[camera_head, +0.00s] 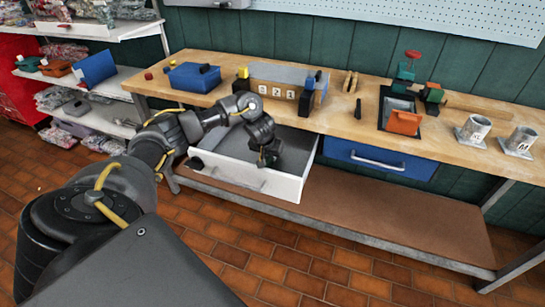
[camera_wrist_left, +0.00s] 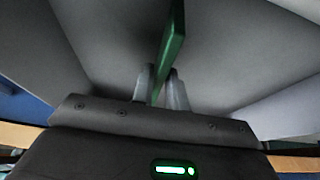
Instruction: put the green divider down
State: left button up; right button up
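The green divider (camera_wrist_left: 173,45) is a thin upright plate in the left wrist view. It stands between the two fingers of my left gripper (camera_wrist_left: 162,88), which are closed on it. Grey panels and a grey floor of the open drawer (camera_wrist_left: 110,35) surround it. In the head view my left gripper (camera_head: 266,155) points down into the open white-fronted drawer (camera_head: 285,185) under the workbench. There the divider is mostly hidden by the gripper. I cannot tell whether its lower edge touches the drawer floor. My right gripper is not in view.
The wooden bench top (camera_head: 345,110) lies above the drawer. A blue drawer (camera_head: 380,159) beside it is shut. A blue box (camera_head: 194,77), a numbered block (camera_head: 277,91), a dark tray with an orange piece (camera_head: 404,122) and two metal cups (camera_head: 473,130) stand on top.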

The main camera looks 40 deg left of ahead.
pick_arm(q)
jog(key=shift+o, duration=1.3)
jog(key=shift+f, duration=0.15)
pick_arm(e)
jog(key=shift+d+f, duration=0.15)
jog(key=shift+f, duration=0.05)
